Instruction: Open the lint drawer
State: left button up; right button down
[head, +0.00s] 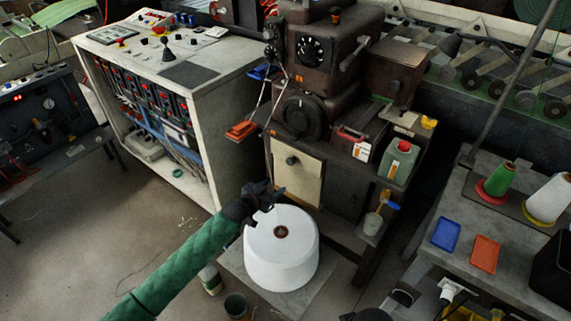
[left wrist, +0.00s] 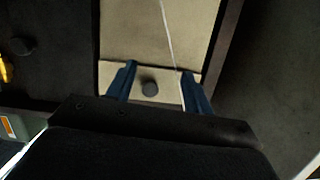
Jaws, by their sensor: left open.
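The lint drawer has a beige front panel (head: 299,184) with a dark round knob (head: 291,160), low on the brown machine. My left gripper (head: 276,190) is in front of the panel, lower than the knob in the head view and above the white thread cone (head: 265,260). In the left wrist view the open blue fingers (left wrist: 157,86) appear on either side of the knob (left wrist: 149,88), with the beige panel (left wrist: 155,35) behind. I cannot tell whether they touch it. The drawer looks shut.
A pale thread (head: 273,100) runs down the machine front and crosses the panel in the wrist view. A white control cabinet (head: 228,120) stands at left. A green can (head: 399,160) sits on a ledge at right. A grey table (head: 430,268) is farther right.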

aim_at(289, 163)
pick_arm(q)
jog(key=w+d+r+t+h, duration=0.1)
jog(key=w+d+r, duration=0.1)
jog(key=w+d+r+t+h+p, duration=0.1)
jog(key=w+d+r, duration=0.1)
jog(key=w+r, duration=0.1)
jog(key=shift+w+d, duration=0.1)
jog(key=shift+d, duration=0.05)
jog(key=shift+p+x, duration=0.3)
jog(key=shift+x, duration=0.55)
pick_arm(e)
jog(key=d+r, duration=0.2)
jog(key=shift+s+r, duration=0.3)
jog(key=shift+s, duration=0.1)
jog(key=shift+g, duration=0.3)
pick_arm(q)
jog(key=shift+c, duration=1.3)
grip_shut()
